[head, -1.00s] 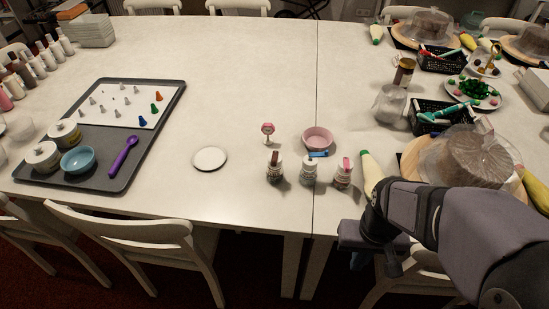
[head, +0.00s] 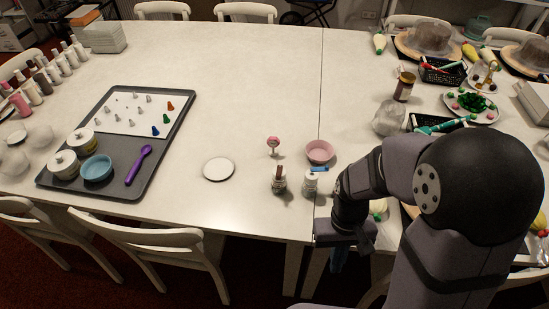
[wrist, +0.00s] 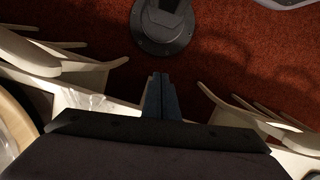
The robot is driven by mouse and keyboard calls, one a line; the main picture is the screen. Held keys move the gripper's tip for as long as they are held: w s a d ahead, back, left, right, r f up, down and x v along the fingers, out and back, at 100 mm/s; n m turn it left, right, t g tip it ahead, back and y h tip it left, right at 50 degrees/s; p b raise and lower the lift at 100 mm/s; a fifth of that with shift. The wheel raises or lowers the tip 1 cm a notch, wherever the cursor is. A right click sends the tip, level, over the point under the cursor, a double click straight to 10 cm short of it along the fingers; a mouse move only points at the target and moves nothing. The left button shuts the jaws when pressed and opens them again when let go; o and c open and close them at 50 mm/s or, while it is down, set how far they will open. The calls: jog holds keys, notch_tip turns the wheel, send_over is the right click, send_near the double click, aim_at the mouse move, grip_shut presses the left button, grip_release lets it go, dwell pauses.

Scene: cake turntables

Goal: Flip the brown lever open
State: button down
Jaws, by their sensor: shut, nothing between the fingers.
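A small jar (head: 279,184) with a reddish-brown lever (head: 280,171) on top stands near the table's front edge, right of the white disc. The lever looks upright, but is too small to read closely. My gripper (head: 337,259) hangs past the front edge of the table, right of and nearer than the jar, apart from it. In the wrist view my gripper (wrist: 162,79) has its bluish fingers together and empty, over the red floor. The lever does not show in the wrist view.
A similar jar (head: 310,184) with a blue lever (head: 319,169) stands just right. A pink bowl (head: 320,151) and a small pink-topped stand (head: 273,146) are behind. A white disc (head: 219,169) lies left. Chairs (head: 157,249) line the front. The table's middle is clear.

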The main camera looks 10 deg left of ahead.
jog(key=w+a+r+n+t+y+p, duration=0.1)
jog(key=w+a+r+n+p, duration=0.1)
jog(key=w+a, duration=0.6)
jog(key=w+a+r+n+y+p, duration=0.15)
jog(key=w+a, duration=0.35)
jog(key=w, duration=0.5)
jog(key=w+a+r+n+y, duration=0.1)
jog(key=w+a+r+n, duration=0.4)
jog(key=n, duration=0.9)
notch_tip(320, 180, up, 4)
jog(key=shift+w+a+f+t+y+p, duration=0.15)
jog(key=shift+w+a+t+y+p, duration=0.25)
jog(key=shift+a, duration=0.2)
jog(key=shift+f, duration=0.1)
